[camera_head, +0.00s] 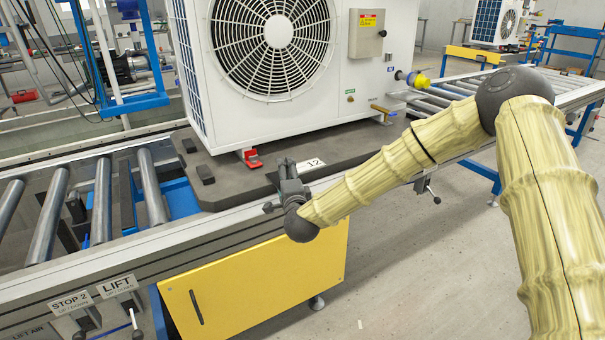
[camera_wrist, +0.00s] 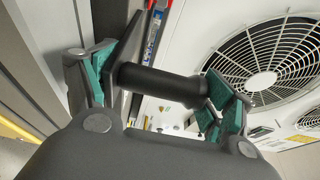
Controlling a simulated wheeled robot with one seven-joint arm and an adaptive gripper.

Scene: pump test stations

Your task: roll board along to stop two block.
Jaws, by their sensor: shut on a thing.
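The board (camera_head: 228,188) is a dark grey pallet on the roller line, carrying a large white fan unit (camera_head: 335,85) and a label reading 12. My gripper (camera_head: 288,172) is at the board's front edge, left of the label. In the wrist view my gripper (camera_wrist: 158,95) is shut on a black cylindrical handle (camera_wrist: 160,84), with green pads at either side. Where the handle joins the board is hidden. A STOP 2 sign (camera_head: 72,302) is on the front rail at lower left. A dark block (camera_head: 76,207) sits between the rollers; I cannot tell whether it is the stop.
Bare rollers (camera_head: 103,200) lie left of the board, with a blue part (camera_head: 180,198) close to its left end. A LIFT sign (camera_head: 117,285) and levers are on the front rail. A yellow panel (camera_head: 255,285) is below. Open floor lies to the right.

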